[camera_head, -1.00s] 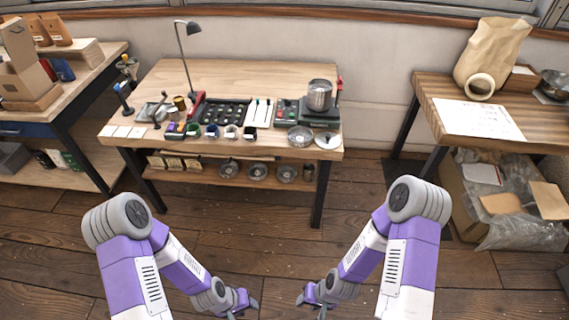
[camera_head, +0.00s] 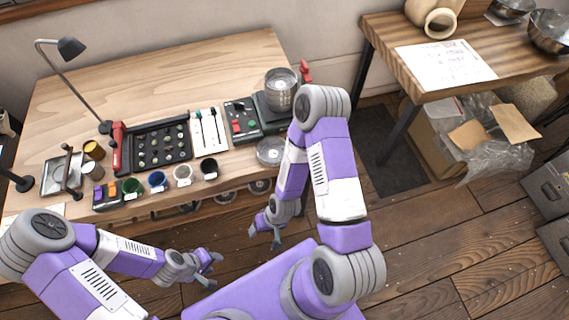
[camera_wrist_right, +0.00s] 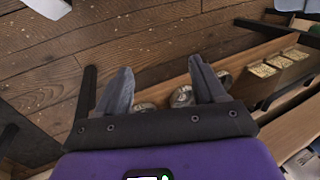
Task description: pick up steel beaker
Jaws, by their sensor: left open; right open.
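The steel beaker (camera_head: 281,92) stands upright at the right end of the wooden workbench, on a dark scale-like device (camera_head: 265,117). My right gripper (camera_head: 264,233) is open and empty, low in front of the bench edge and below the beaker. In the right wrist view its two fingers (camera_wrist_right: 160,92) are spread, with the floor and the lower shelf beyond them; the beaker does not show there. My left gripper (camera_head: 213,261) is open and empty, further left in front of the bench.
The bench (camera_head: 200,80) also holds a lamp (camera_head: 72,48), a bean tray (camera_head: 160,145), several small cups (camera_head: 157,180) and a steel dish (camera_head: 270,151) near the front edge. My right arm passes close to the bench's right end. A side table (camera_head: 470,62) stands at right.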

